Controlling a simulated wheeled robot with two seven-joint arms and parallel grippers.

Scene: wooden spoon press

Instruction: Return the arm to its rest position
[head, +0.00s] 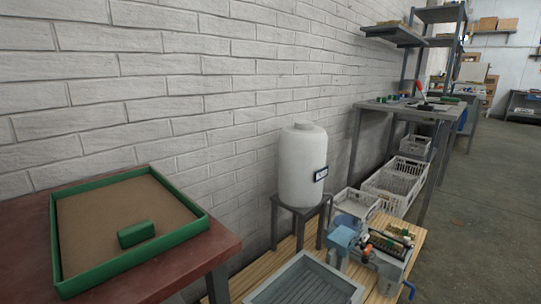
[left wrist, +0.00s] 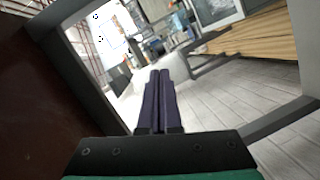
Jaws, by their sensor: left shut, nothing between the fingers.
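My left gripper (left wrist: 160,88) shows in the left wrist view with its two dark fingers together and nothing between them. It hangs clear of any object, with grey floor beyond it. Neither of my grippers shows in the head view, and my right gripper is in no view. No wooden spoon can be made out in either view.
In the head view, a green-rimmed tray (head: 187,233) holding a green block (head: 136,234) sits on a red table (head: 222,245) at left. A white tank (head: 303,165) stands on a stand beside the brick wall. A blue machine (head: 345,240) and grey tray (head: 330,285) are on wooden slats.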

